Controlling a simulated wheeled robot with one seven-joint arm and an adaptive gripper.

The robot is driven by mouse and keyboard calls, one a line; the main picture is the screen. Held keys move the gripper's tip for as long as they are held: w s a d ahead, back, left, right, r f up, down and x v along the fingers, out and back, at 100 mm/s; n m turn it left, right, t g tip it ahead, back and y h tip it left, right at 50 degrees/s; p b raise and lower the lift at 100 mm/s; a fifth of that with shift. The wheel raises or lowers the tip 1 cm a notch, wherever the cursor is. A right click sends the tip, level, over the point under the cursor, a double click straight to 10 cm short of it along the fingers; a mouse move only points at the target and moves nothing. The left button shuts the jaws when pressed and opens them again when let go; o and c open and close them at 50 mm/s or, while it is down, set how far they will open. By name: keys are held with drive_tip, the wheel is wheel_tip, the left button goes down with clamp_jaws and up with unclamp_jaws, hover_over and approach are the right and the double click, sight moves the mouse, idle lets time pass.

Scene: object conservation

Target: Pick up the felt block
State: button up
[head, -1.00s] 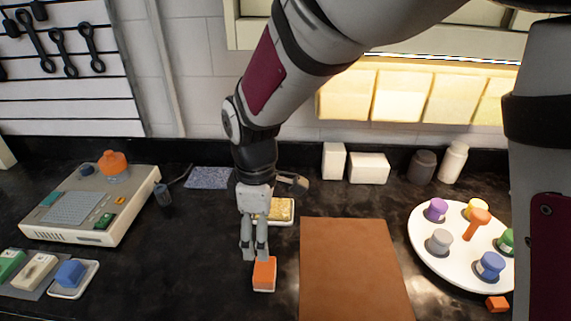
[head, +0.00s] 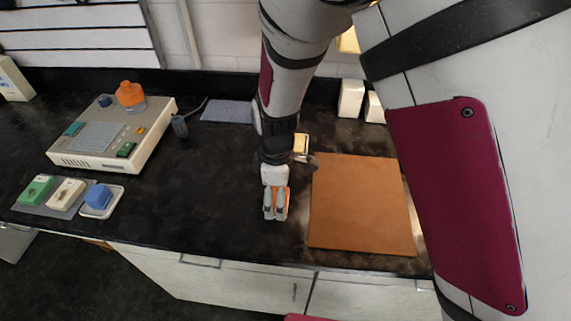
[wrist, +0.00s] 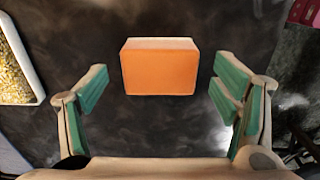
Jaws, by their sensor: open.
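An orange block (wrist: 158,70) with a paler top edge sits on the dark counter in the wrist view. Its surface looks plain; I cannot tell the material. My gripper (wrist: 161,82) is open, with one green-padded finger to the left of the block and one to the right. Clear gaps show between block and pads, and nothing is held. In the head view my gripper (head: 274,217) is low over the counter and hides much of the orange block (head: 287,197), which shows around the fingers.
A brown mat (head: 362,205) lies right of my gripper. A small tray with a yellow speckled piece (head: 301,143) is behind it. Left are a beige device (head: 110,140) and a blue block (head: 98,197) on a white tray (head: 118,203). Counter between is clear.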

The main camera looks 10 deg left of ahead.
wheel_tip(320, 180, down, 2)
drive_tip(key=c, duration=1.2)
drive_tip(key=shift+r, duration=0.1)
drive_tip(key=shift+c, duration=0.2)
drive_tip(key=shift+r, duration=0.4)
wheel_tip(320, 180, up, 3)
drive_tip(key=shift+s+d+f, duration=0.1)
drive_tip(key=shift+s, duration=0.05)
drive_tip(key=s+d, duration=0.3)
drive_tip(key=s, duration=0.1)
drive_tip(key=s+d, duration=0.3)
drive_tip(key=s, duration=0.1)
drive_tip(key=s+d+r+b, duration=0.1)
drive_tip(key=s+d, duration=0.2)
drive_tip(key=s, duration=0.1)
drive_tip(key=shift+s+r, duration=0.1)
drive_tip(key=shift+s, duration=0.25)
